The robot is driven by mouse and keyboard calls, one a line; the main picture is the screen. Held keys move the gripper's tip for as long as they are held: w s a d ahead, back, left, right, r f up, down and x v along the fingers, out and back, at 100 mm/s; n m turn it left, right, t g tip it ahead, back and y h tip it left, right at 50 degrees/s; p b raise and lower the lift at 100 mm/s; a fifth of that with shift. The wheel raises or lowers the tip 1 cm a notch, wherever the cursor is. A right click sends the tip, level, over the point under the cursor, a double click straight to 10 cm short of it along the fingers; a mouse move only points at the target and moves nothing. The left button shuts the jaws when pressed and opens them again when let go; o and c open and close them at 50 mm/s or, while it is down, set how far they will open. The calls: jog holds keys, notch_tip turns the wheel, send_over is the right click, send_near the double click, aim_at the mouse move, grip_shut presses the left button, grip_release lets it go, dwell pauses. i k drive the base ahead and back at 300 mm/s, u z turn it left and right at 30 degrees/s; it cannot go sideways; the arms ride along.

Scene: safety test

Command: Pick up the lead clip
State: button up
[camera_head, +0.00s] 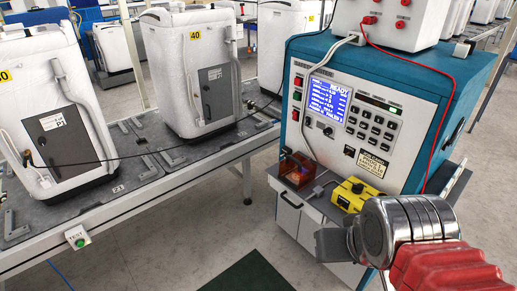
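My gripper (338,243) is at the lower right, in front of the teal test cabinet, at the end of my silver and red arm. Only a flat grey part of it shows, so I cannot tell if it is open or shut. A red lead (436,100) runs from the box on the cabinet down the right side and passes behind my arm; its lower end is hidden. A black lead crosses to the left white appliance and ends in a small clip-like tip (28,158) there, far left of my gripper. I cannot tell which lead bears the task's clip.
The teal cabinet (448,80) has a lit screen (328,100). On its shelf are a reddish open box (297,169) and a yellow box (354,194) near my gripper. White appliances (190,70) stand on a grey conveyor (150,190). The floor between is open, with a dark green mat (248,275).

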aim_at(26, 157)
jog(key=u, duration=0.85)
jog(key=i, duration=2.9)
jog(key=u, duration=0.4)
